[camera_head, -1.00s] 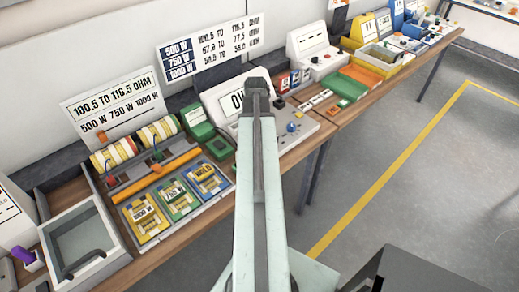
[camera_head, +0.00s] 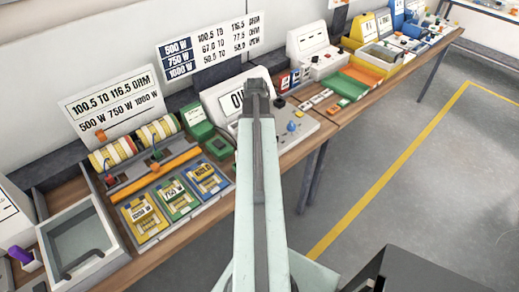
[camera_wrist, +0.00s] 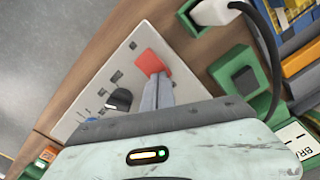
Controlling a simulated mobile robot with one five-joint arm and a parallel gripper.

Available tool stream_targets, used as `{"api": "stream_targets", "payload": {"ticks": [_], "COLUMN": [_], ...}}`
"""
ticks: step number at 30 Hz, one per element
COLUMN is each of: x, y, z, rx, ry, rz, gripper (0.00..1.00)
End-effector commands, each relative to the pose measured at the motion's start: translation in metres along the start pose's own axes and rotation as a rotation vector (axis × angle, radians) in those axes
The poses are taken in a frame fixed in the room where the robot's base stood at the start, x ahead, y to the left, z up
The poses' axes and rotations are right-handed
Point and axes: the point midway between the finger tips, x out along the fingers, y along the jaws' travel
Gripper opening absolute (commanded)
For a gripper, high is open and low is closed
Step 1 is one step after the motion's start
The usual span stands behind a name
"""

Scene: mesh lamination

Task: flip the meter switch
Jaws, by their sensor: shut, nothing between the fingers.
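The meter is a pale box with a display partly hidden behind my arm (camera_head: 225,95) in the head view. Its sloping white control panel (camera_wrist: 105,90) fills the middle left of the wrist view. A red switch (camera_wrist: 150,60) stands on that panel, with a black knob (camera_wrist: 120,99) to its left and below. My gripper (camera_wrist: 160,82) is shut and empty, its fingertips just below the red switch. They look very close to it; I cannot tell whether they touch. In the head view my arm hides the switch and my fingers.
A green box with a black front (camera_wrist: 243,78) and a white plug with a black cable (camera_wrist: 212,12) lie right of the panel in the wrist view. Yellow, green and blue cards (camera_head: 173,197) sit left of my arm on the wooden bench. Open floor (camera_head: 400,170) lies right.

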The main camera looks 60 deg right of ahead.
Motion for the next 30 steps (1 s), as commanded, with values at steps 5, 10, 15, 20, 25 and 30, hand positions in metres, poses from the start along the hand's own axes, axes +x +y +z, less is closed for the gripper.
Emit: {"api": "stream_targets", "payload": {"ticks": [5,10,15,20,25,30], "x": [0.004,0.006,0.007,-0.003,-0.020,-0.036], "y": [0.000,0.000,0.001,0.001,0.001,0.001], "z": [0.000,0.000,0.000,0.000,0.000,0.000], "rx": [0.000,0.000,0.001,0.001,0.001,0.001], "ry": [0.000,0.000,0.000,0.000,0.000,0.000], "rz": [0.000,0.000,0.000,0.000,0.000,0.000], "gripper": [0.00,0.00,0.00,0.00,0.00,0.00]}}
